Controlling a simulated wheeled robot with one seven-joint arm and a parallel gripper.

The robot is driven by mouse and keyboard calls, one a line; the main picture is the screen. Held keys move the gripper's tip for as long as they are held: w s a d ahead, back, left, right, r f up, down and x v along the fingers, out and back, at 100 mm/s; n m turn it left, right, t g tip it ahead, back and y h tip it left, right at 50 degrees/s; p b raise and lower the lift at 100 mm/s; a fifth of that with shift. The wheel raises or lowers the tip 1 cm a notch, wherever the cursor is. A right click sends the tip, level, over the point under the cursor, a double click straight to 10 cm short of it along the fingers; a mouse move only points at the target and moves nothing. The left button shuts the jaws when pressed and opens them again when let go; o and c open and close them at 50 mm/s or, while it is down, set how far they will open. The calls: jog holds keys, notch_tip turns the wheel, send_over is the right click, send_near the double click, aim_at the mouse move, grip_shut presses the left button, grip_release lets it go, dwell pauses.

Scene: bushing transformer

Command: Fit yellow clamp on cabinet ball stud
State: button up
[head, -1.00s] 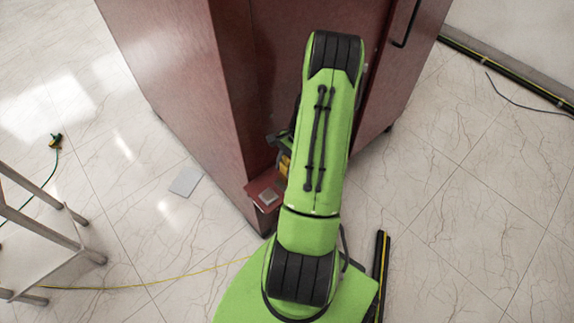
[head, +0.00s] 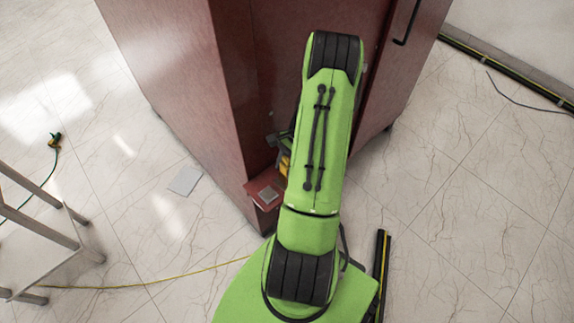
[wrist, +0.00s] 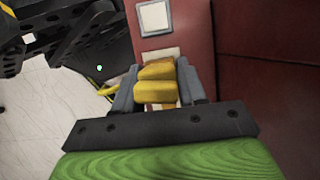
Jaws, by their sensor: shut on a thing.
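The yellow clamp (wrist: 155,83) is held between the two grey fingers of my gripper (wrist: 157,88) in the wrist view. In the head view a little of the yellow clamp (head: 284,166) shows at the left side of my arm. The red-brown cabinet (head: 185,75) stands ahead of me, and my gripper is at its lower front. Behind the clamp, in the wrist view, are a pale plate and a light grey square pad (wrist: 153,18) on a red surface. The ball stud is not visible; the clamp and my fingers may hide it.
A small red ledge with a grey pad (head: 269,194) sits at the cabinet's lower corner. A metal ladder-like frame (head: 50,235) stands at the left. A yellow cable (head: 150,283) lies on the tiled floor. The right floor is mostly clear.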

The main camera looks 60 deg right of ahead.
jog(key=shift+f+b, duration=0.4)
jog(key=shift+f, duration=0.15)
dwell(0.4)
jog(key=o, duration=1.2)
jog(key=shift+c, duration=0.2)
jog(key=p+v, duration=0.5)
jog(key=v, duration=1)
jog(key=shift+r, duration=0.35)
jog(key=shift+d, duration=0.1)
